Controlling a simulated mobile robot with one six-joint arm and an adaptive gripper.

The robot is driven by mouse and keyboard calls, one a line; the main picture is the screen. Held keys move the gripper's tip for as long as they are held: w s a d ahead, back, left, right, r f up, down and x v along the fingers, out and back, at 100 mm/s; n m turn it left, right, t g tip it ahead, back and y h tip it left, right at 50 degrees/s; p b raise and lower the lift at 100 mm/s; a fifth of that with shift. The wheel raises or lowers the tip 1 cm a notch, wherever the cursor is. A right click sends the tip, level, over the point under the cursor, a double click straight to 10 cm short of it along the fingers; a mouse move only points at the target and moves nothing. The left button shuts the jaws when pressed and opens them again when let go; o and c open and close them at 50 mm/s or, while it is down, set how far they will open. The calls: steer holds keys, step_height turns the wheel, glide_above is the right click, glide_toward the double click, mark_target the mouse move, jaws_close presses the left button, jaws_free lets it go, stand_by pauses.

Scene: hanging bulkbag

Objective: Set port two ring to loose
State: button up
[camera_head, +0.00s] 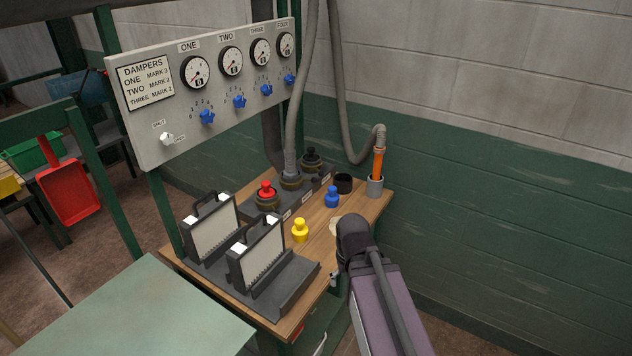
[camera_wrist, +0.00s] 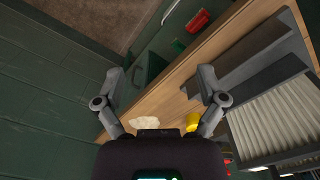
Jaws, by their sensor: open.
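The dark port block (camera_head: 285,194) stands at the back of the wooden bench. Its left port holds a red plug (camera_head: 266,189). The port beside it, second from the left, has a ring (camera_head: 290,181) around a grey hose end. The port behind holds a black plug (camera_head: 311,156). Small labels on the block's front are too small to read, so I cannot confirm which is port two, or the ring's setting. My gripper (camera_head: 336,278) is mostly hidden behind my arm at the bench's right front edge, away from the ports. In the wrist view, my gripper (camera_wrist: 162,85) is open and empty.
A gauge panel (camera_head: 215,80) hangs above.

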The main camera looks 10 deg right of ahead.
steer(key=shift+w, duration=0.3)
steer(key=c, duration=0.7)
steer(key=w, duration=0.2)
steer(key=shift+w+r, duration=0.1)
steer(key=shift+w, duration=0.2)
jaws_close()
steer(key=w+r+t+p, duration=0.1)
steer(key=w+r+t, duration=0.1)
steer(key=w, duration=2.6)
steer(key=w+a+r+n+t+p, duration=0.1)
steer(key=w+r+t+p, duration=0.1)
steer(key=w, duration=2.6)
steer(key=shift+w+r+n+y+p, duration=0.2)
steer(key=shift+r+n+y+p, duration=0.1)
